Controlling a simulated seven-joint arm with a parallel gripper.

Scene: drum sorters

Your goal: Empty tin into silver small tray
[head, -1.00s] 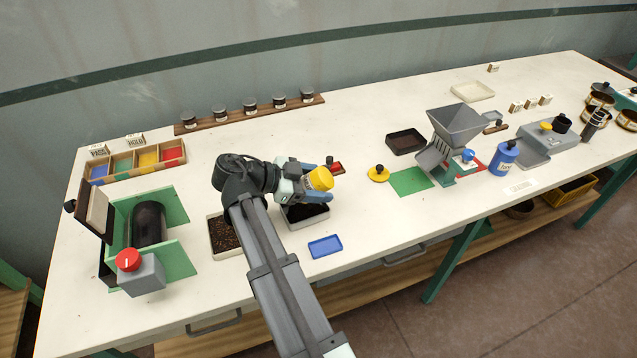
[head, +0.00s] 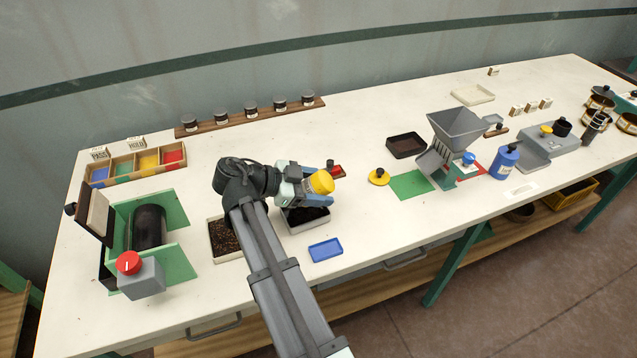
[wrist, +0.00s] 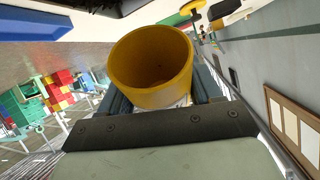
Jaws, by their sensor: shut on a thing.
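My gripper (head: 318,190) is shut on a yellow tin (head: 321,182). In the wrist view the tin (wrist: 152,70) sits between the fingers, its round mouth toward the camera, and the inside that shows looks bare. The tin is tilted in the head view. Just below it is a small tray with a pale silvery rim (head: 303,231) and dark contents, partly hidden by my gripper. The tin is above this tray, apart from it as far as I can tell.
A larger pale tray (head: 228,259) of brown grains lies left of the small tray. A yellow knobbed lid (head: 379,177), a green mat (head: 411,185) and a hopper (head: 455,128) stand further right. A green-sided drum machine (head: 148,235) is at left.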

